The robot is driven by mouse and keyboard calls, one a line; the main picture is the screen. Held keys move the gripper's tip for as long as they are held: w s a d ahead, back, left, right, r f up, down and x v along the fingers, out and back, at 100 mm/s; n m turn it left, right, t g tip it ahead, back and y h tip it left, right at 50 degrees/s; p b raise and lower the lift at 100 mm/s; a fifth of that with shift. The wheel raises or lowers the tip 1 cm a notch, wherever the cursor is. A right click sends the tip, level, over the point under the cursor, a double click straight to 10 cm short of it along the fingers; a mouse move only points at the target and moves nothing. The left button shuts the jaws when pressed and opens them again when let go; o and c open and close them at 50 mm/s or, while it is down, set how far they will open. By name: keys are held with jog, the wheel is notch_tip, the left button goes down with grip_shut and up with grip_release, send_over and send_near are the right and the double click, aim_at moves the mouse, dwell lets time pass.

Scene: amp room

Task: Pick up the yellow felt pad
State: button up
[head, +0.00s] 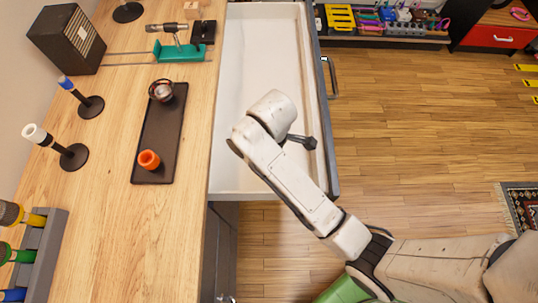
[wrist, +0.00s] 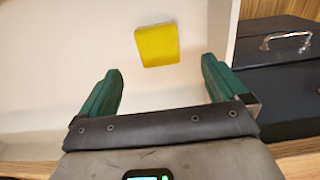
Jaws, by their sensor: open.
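The yellow felt pad (wrist: 157,45) lies flat on the pale floor of the open drawer in the wrist view. It is a small square, seen ahead of and between my fingertips, with a gap to both. My gripper (wrist: 160,80) is open and empty, with its green fingers spread. In the head view my arm reaches over the open white drawer (head: 258,60). There the pad is not visible, and my gripper's fingers are hidden behind the arm.
The drawer's front wall (head: 318,90) and handle (head: 329,77) stand to the right. On the wooden worktop (head: 105,200) to the left are a dark tray (head: 154,130) with an orange cup (head: 149,159), dark-based stands and a green holder (head: 180,52).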

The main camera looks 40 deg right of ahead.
notch_tip(320, 180, down, 2)
jog(key=shift+w+f, duration=0.1)
jog(key=shift+f, duration=0.1)
jog(key=shift+d+f+p, duration=0.15)
jog(key=shift+f+p, duration=0.2)
jog(key=shift+f, duration=2.5)
jog(key=shift+c, duration=0.3)
jog(key=c, duration=1.1)
